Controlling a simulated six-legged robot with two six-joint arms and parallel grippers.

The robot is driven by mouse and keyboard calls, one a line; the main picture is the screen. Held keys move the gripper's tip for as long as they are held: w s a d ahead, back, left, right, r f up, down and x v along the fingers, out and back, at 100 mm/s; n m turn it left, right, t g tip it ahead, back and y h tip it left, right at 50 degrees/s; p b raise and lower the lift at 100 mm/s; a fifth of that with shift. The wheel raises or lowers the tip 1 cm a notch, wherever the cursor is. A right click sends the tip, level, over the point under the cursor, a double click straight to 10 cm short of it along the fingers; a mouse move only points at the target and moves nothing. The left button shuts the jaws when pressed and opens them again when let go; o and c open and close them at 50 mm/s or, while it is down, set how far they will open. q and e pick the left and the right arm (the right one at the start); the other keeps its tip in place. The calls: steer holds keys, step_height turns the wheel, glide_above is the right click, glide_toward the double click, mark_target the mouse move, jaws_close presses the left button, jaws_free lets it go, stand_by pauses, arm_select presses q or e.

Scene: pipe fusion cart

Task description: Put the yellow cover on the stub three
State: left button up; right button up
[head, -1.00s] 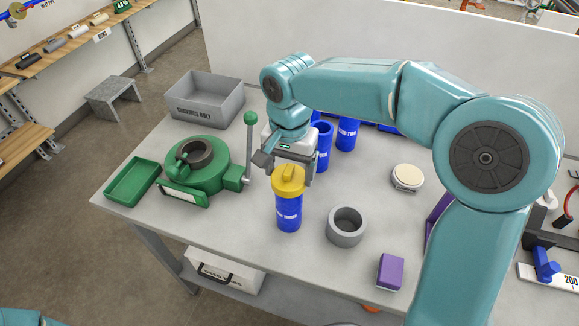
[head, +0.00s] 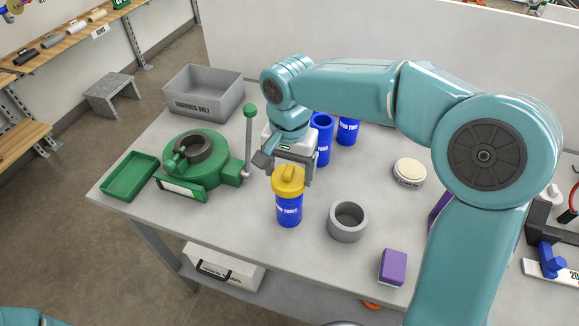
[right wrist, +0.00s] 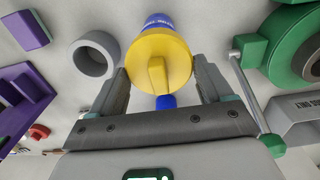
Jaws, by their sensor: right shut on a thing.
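The yellow cover (head: 288,182) is at the top of the blue stub three (head: 289,212), which stands upright on the table. The cover hides the stub's top, so I cannot tell how far down it sits. My right gripper (head: 287,170) is shut on the cover from above and behind. In the right wrist view, the fingers flank the cover (right wrist: 157,60), with its raised grip bar between them and blue parts of the stub (right wrist: 160,20) showing past it. My left gripper is out of view.
Other blue stubs (head: 348,131) stand just behind the right gripper. A green clamp (head: 203,160) with an upright lever (head: 248,140) is to the left. A grey ring (head: 348,221) and purple block (head: 393,267) lie to the right.

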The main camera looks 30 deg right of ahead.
steer(key=shift+f, duration=0.4)
steer(key=o, duration=0.9)
step_height(320, 180, up, 16)
steer(key=shift+r+p, duration=0.15)
steer(key=shift+p, duration=0.35)
